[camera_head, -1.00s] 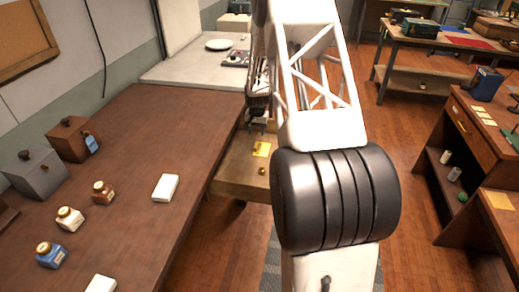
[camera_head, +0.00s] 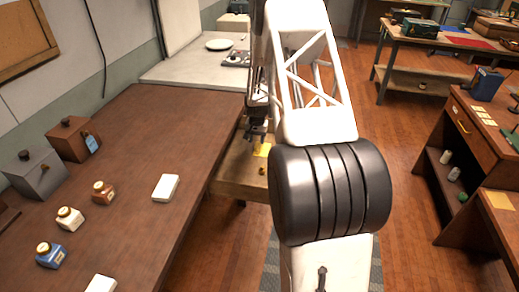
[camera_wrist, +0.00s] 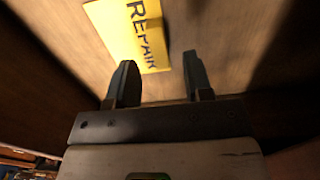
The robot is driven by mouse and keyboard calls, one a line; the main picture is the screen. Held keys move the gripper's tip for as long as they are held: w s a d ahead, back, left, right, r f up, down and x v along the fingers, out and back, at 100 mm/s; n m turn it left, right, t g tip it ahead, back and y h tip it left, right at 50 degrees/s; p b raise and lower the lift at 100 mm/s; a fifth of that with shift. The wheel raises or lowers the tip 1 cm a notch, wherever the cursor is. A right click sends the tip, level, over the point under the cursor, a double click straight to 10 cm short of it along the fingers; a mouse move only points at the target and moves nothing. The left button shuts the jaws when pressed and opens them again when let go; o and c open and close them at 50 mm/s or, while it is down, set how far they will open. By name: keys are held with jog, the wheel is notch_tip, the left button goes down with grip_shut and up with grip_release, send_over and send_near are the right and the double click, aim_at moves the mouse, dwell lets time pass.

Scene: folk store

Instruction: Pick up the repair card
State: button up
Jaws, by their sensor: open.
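The repair card is a yellow card (camera_wrist: 122,36) with the dark word "REPAIR". In the wrist view it lies flat on a brown wooden surface, just beyond my fingertips. In the head view the card (camera_head: 263,150) shows as a small yellow patch in the open wooden drawer (camera_head: 232,180), partly hidden by my arm. My gripper (camera_wrist: 158,75) is open and empty, its two dark fingers apart. In the head view my gripper (camera_head: 256,138) hangs over the drawer beside the card. I cannot tell its exact height above the surface.
A small brass knob (camera_head: 262,171) shows near the drawer's front. The brown counter (camera_head: 140,150) on the left holds several ink bottles, two boxes and a white block (camera_head: 166,187). A white plate (camera_head: 218,44) lies on the far pale counter.

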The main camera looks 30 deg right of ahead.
aim_at(257, 144)
jog(key=shift+f, duration=1.4)
grip_shut()
jog(key=shift+r, duration=0.1)
notch_tip(257, 144, up, 10)
dwell(0.3)
dwell(0.4)
